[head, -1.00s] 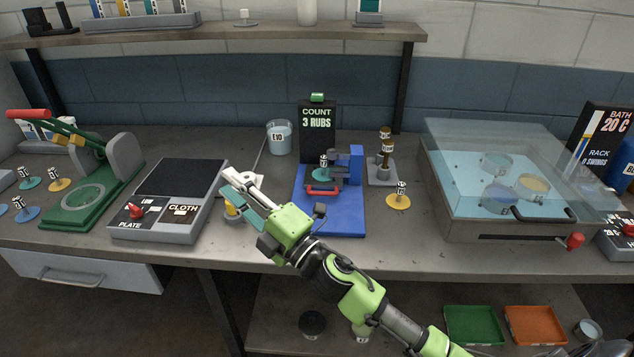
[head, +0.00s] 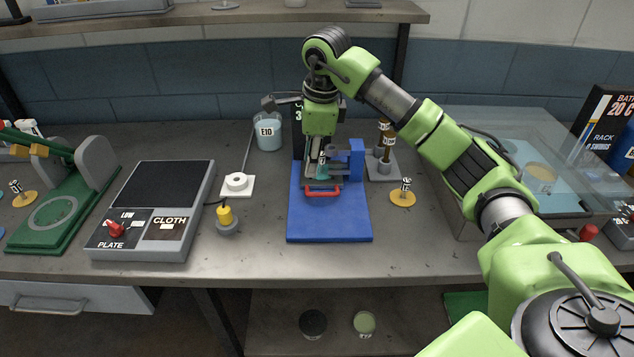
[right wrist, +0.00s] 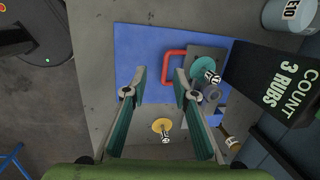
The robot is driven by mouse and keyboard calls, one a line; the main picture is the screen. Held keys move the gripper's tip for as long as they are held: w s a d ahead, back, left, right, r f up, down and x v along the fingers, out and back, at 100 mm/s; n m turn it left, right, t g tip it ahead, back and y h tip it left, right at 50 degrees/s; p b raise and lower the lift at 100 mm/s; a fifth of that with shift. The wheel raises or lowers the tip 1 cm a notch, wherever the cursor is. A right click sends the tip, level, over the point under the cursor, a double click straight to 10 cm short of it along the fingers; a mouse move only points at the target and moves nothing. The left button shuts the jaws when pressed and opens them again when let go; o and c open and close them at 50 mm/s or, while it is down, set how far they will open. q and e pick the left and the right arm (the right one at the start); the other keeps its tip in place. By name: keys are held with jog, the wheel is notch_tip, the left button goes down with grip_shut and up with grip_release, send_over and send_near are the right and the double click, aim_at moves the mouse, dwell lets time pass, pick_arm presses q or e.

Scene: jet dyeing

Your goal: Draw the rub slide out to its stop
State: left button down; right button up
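The rub slide's red handle (head: 322,191) sticks out toward the front over a blue base (head: 330,222). In the right wrist view the handle (right wrist: 166,67) shows as a red loop joined to a grey plate (right wrist: 205,53) on the blue base (right wrist: 140,35). A teal disc with a small labelled post (right wrist: 205,70) is by that plate. My right gripper (head: 316,166) points down over the slide, just behind the handle in the head view. In the right wrist view its fingers (right wrist: 160,70) are apart, with nothing held. I cannot tell its height above the handle. My left gripper is out of view.
The counter reading 3 RUBS (right wrist: 285,95) stands behind the slide. A yellow disc (head: 402,198) and brown bottles (head: 385,140) are right of the base. A white square piece (head: 238,185) and yellow knob (head: 225,216) are left. The bench in front of the base is clear.

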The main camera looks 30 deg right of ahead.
jog(key=d+r+h, duration=0.1)
jog(key=d+r, duration=0.1)
jog(key=d, duration=0.1)
jog(key=p, duration=0.3)
send_near(325, 193)
jog(key=shift+m, duration=0.3)
jog(key=x, duration=0.8)
jog(key=shift+w, duration=0.15)
grip_shut()
